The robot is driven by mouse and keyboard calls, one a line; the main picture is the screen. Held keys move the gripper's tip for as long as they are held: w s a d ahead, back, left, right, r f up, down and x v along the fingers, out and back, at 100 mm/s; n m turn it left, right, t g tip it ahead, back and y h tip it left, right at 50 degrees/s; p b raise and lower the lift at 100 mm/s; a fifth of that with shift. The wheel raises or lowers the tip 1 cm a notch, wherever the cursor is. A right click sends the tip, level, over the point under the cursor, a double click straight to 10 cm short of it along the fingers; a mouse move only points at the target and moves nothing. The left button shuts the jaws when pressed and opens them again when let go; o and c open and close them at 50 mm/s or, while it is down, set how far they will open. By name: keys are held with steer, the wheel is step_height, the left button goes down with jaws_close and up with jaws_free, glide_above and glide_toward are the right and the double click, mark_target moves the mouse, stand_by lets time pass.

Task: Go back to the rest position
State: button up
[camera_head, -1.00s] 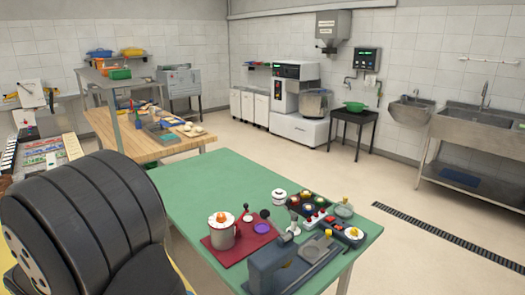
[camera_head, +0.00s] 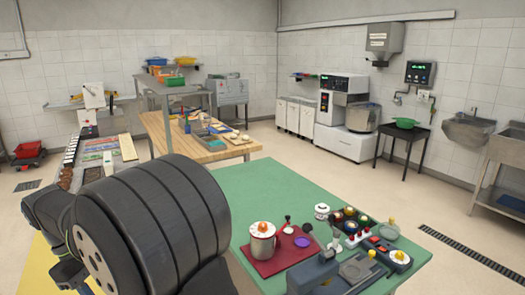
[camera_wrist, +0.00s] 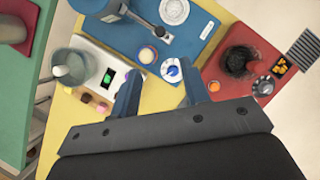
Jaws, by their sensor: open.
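In the wrist view my gripper (camera_wrist: 160,97) shows as two blue fingers set wide apart on a dark bar, open with nothing held between them. It hangs above a yellow surface with a blue mat (camera_wrist: 207,38). A small round white and blue item (camera_wrist: 172,70) lies just beyond the fingertips, apart from them. In the head view my dark arm links fill the lower left, and the gripper itself is out of sight there.
A green table (camera_head: 262,190) stands in front, with a pot (camera_head: 262,243) on a red mat (camera_head: 285,268). A wooden bench (camera_head: 190,150) stands behind it. In the wrist view, a scale (camera_wrist: 103,75) and a red mat (camera_wrist: 262,55) flank the blue mat.

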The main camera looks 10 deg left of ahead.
steer(key=x, duration=1.5)
steer(key=w+a+m+g, duration=0.2)
steer(key=w+a+m, duration=0.1)
steer(key=w+m, duration=0.25)
steer(key=d+v, duration=0.1)
steer(key=v, duration=1.3)
steer(key=shift+s+r+y, duration=0.25)
steer(key=shift+r+y, duration=0.15)
steer(key=shift+r, duration=0.05)
steer(key=s+d+f, duration=0.2)
steer(key=f, duration=0.5)
steer(key=s+d+f+n, duration=0.1)
steer(key=s+d+f, duration=0.1)
steer(key=f, duration=0.4)
steer(key=shift+d+f, duration=0.4)
steer(key=shift+d, duration=0.35)
steer(key=shift+s+n, duration=0.15)
steer(key=shift+n, duration=0.1)
steer(key=shift+h, duration=0.3)
jaws_close()
